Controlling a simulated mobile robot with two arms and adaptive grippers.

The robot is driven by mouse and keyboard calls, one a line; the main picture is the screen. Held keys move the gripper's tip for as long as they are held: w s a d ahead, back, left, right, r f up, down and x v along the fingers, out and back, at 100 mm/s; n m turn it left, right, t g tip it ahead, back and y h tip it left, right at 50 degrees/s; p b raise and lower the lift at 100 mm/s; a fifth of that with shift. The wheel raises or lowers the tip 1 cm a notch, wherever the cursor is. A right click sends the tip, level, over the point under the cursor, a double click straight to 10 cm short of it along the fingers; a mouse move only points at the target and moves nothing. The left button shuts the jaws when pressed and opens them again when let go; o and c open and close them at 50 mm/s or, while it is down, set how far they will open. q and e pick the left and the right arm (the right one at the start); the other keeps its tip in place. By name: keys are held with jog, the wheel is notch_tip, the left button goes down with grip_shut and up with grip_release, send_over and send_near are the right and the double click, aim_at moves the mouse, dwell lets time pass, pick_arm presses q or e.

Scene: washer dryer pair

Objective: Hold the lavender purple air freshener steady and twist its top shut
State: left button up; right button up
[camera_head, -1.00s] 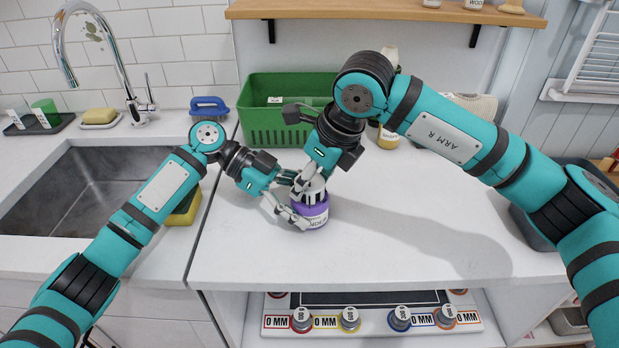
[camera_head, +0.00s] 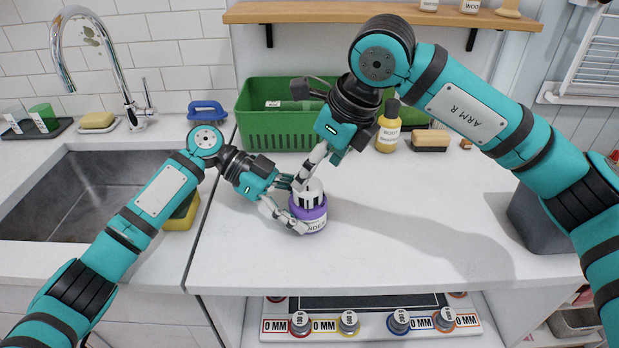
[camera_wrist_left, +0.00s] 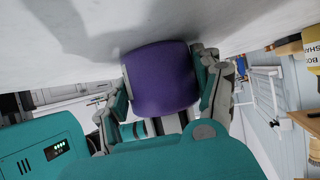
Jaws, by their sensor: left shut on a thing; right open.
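The lavender purple air freshener (camera_head: 315,222) stands upright on the white counter, with a purple base and a white slotted top (camera_head: 309,195). My left gripper (camera_head: 299,207) is shut around its purple base from the left. In the left wrist view the purple body (camera_wrist_left: 162,82) sits between the two fingers of the left gripper (camera_wrist_left: 166,75). My right gripper (camera_head: 311,172) is open just above the white top, its fingers pointing down and left. Whether its fingertips touch the top cannot be told. The front label is partly hidden by a left finger.
A green basket (camera_head: 270,128) stands behind. A yellow bottle (camera_head: 389,128) and a brush (camera_head: 431,140) are right of it. The sink (camera_head: 90,190) is at the left, with a sponge (camera_head: 182,214) at its edge. The counter right of the freshener is clear.

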jog(key=v, duration=0.6)
jog(key=shift+r, duration=0.25)
jog(key=shift+d, duration=0.15)
pick_arm(q)
jog(key=o, duration=1)
